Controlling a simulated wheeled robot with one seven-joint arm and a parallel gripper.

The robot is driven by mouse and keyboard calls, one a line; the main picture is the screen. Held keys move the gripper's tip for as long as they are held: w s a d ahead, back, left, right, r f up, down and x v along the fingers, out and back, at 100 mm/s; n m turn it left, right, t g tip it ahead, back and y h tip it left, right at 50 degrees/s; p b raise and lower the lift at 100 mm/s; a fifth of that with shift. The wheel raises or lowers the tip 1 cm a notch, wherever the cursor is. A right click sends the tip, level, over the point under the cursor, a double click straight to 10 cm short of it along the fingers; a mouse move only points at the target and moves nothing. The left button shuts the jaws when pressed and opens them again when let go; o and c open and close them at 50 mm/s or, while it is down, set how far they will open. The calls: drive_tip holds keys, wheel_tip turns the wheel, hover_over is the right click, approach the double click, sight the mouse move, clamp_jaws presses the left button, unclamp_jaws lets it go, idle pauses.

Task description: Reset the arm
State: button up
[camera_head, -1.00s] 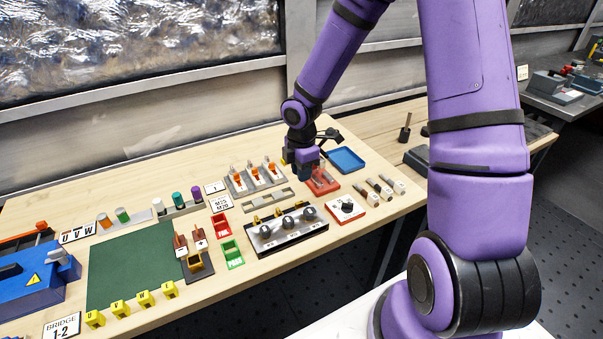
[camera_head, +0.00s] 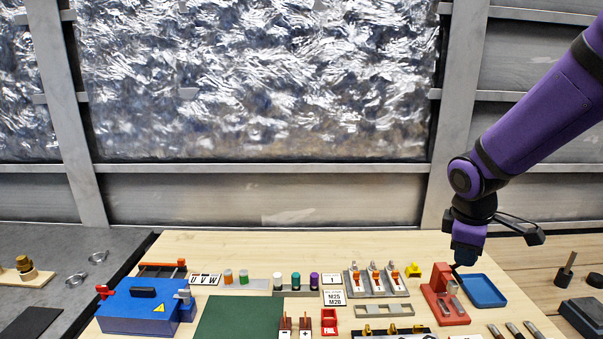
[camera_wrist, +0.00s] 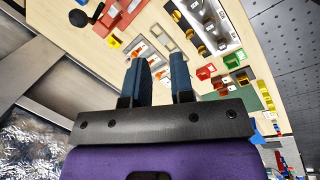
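My arm reaches in from the right in the head view, purple with black joints. My gripper (camera_head: 462,262) points down beside the red stand (camera_head: 442,296) and the blue tray (camera_head: 483,291), and its tips are partly hard to make out there. In the wrist view my gripper (camera_wrist: 160,66) shows two dark blue fingers set well apart with nothing between them. The table top with several small coloured parts lies beyond the fingers.
A blue box (camera_head: 146,309) and a green mat (camera_head: 238,318) are at the left of the table. A grey rack (camera_head: 377,281) with orange parts stands left of the red stand. A dark block (camera_head: 583,312) is at the far right. The back strip of table is clear.

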drive_tip(key=s+a+r+m+t+y, duration=0.2)
drive_tip(key=s+r+m+t, duration=0.1)
drive_tip(key=s+r+m, duration=0.8)
drive_tip(key=s+r, duration=0.4)
drive_tip(key=s, duration=0.4)
drive_tip(key=shift+s+t, duration=0.2)
drive_tip(key=shift+t, duration=0.1)
